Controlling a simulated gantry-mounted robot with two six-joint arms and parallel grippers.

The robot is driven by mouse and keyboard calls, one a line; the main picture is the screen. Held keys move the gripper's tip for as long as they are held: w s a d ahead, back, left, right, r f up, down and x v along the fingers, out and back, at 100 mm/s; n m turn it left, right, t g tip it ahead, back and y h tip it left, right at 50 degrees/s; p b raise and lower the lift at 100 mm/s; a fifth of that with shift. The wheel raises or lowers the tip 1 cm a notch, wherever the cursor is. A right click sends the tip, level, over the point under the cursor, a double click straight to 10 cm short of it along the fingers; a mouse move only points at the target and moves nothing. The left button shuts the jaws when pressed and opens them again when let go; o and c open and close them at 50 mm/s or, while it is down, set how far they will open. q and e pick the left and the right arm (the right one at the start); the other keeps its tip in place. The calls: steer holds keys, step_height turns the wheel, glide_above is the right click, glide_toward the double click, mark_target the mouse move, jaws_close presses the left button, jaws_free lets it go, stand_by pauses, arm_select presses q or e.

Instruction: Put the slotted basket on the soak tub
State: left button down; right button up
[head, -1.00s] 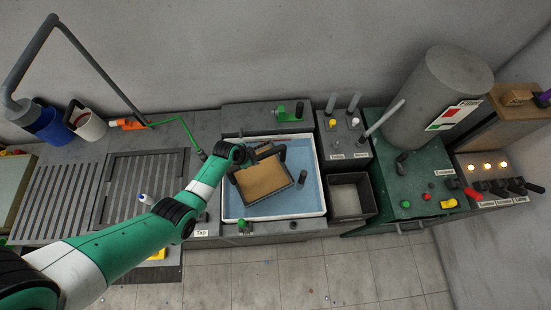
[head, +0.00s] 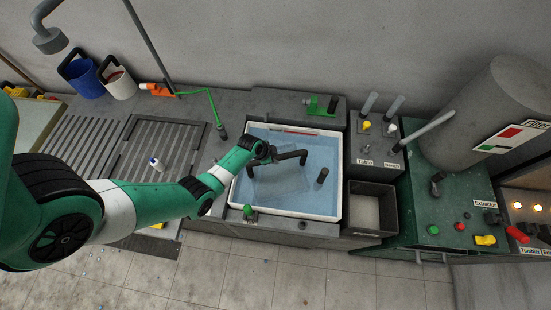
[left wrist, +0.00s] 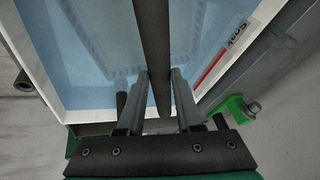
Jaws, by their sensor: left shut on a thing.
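The white-rimmed soak tub (head: 290,214) holds blue water in the middle of the head view. The slotted basket (head: 282,184) shows only as a faint outline under the water, inside the tub. Its dark handle (head: 291,156) stands above the water. My left gripper (head: 265,154) is over the tub's upper left part, shut on the handle. In the left wrist view the handle (left wrist: 152,45) runs between the fingers (left wrist: 158,80), and the pale slotted basket edge (left wrist: 85,62) shows through the water. My right gripper is not in view.
A dark post (head: 322,176) stands in the tub's right side. A dark open bin (head: 372,232) and a green machine (head: 440,205) are to the right. A slatted drainboard (head: 150,165) with a small bottle (head: 156,164) is to the left. A green tap (head: 320,105) is behind.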

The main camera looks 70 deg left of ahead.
arm_select(q)
step_height(320, 180, down, 4)
steer(key=b, duration=0.4)
steer(key=shift+f, duration=0.25)
steer(key=shift+w+r, duration=0.1)
steer(key=shift+r, duration=0.05)
steer(key=c, duration=1)
jaws_free()
steer(key=shift+f, duration=0.25)
steer(key=o, duration=0.4)
steer(key=shift+r, duration=0.1)
